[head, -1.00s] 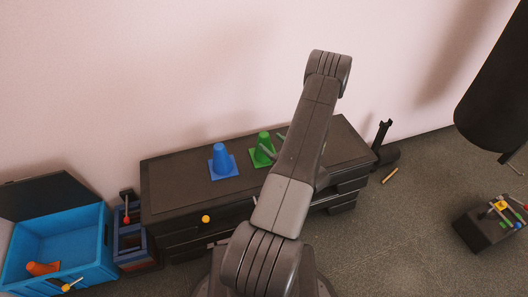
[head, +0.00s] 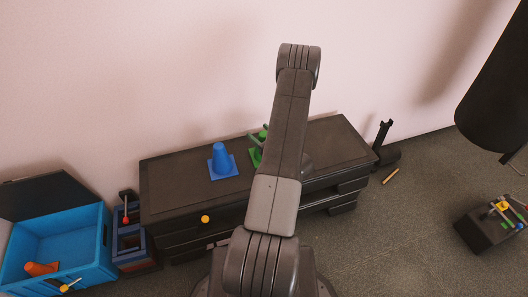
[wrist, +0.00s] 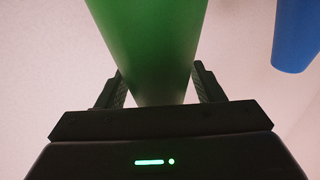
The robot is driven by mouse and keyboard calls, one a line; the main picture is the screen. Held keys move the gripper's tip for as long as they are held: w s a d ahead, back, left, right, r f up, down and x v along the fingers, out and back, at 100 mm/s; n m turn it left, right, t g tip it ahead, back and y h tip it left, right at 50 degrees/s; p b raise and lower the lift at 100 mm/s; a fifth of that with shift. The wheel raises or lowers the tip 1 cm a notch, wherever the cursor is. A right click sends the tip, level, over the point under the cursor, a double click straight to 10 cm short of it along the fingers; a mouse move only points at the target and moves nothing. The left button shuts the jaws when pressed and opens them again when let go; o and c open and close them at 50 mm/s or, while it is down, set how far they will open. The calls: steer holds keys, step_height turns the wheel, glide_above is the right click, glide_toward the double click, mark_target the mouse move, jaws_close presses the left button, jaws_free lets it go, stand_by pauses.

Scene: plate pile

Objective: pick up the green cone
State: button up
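The green cone (head: 256,157) stands on the dark cabinet top, just right of the blue cone (head: 222,162). My arm hides its right part in the head view. In the wrist view the green cone (wrist: 150,45) fills the space between the two fingers of my gripper (wrist: 160,92), with one finger close at each side. I cannot tell whether the fingers press on it or leave a small gap. In the head view my gripper is mostly hidden behind my arm, at the green cone.
The blue cone also shows at the wrist view's upper right (wrist: 295,40). A yellow knob (head: 205,219) is at the cabinet's (head: 325,150) front. A blue crate (head: 85,262) holds an orange cone (head: 40,268). The cabinet top's right end is clear. A pale wall is behind.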

jaws_close()
step_height(320, 180, up, 10)
steer(key=shift+r+p, duration=0.1)
steer(key=shift+p, duration=1)
steer(key=s+r+m+t+h, duration=0.45)
steer(key=m+h, duration=0.35)
steer(key=h, duration=0.3)
step_height(320, 180, up, 17)
steer(key=w+p, duration=0.2)
steer(key=p, duration=2.1)
steer(key=s+f, duration=0.5)
steer(key=f, duration=0.1)
steer(key=shift+d+f, duration=0.2)
steer(key=shift+d, duration=0.05)
